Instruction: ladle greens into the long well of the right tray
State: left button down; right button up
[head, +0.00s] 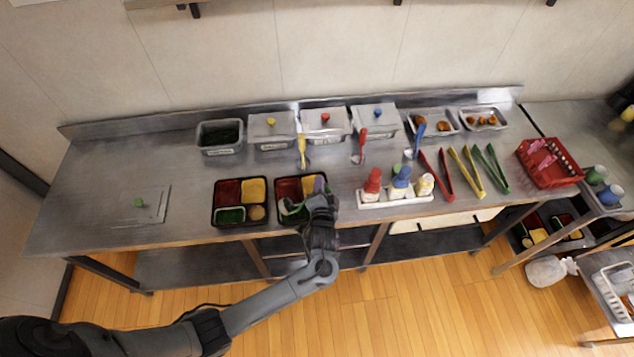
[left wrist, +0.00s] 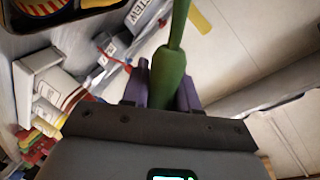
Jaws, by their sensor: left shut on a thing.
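My left gripper (head: 320,194) is over the right side of the right tray (head: 278,198) and is shut on the green ladle. In the left wrist view the ladle's green handle (left wrist: 168,75) runs between the purple fingers. In the head view a green part of the ladle (head: 290,207) shows at the tray's front left; whether it touches the tray I cannot tell. The right tray has red and yellow compartments at the back; my gripper hides part of its front, so the long well's contents are unclear. The greens bin (head: 220,134) stands open at the back left with dark green inside.
The left tray (head: 213,210) is beside it, with red, yellow, green and a round brown item. A lid (head: 148,205) lies at the left. A bottle caddy (head: 395,199) stands close on the right, then tongs (head: 444,170) and a red basket (head: 550,164). Lidded bins (head: 272,131) line the back.

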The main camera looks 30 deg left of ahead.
pick_arm(q)
jog(key=shift+w+d+f+m, duration=0.3)
jog(key=shift+d+f+m, duration=0.05)
jog(key=shift+f+m, duration=0.2)
jog(key=shift+w+d+f+m+g+y, duration=0.25)
jog(key=shift+f+m, duration=0.15)
jog(key=shift+f, duration=0.1)
jog(key=shift+w+d+f+m+g+y, duration=0.1)
jog(key=shift+d+f+m+g+y, duration=0.1)
jog(key=shift+f+m, duration=0.25)
dwell(0.5)
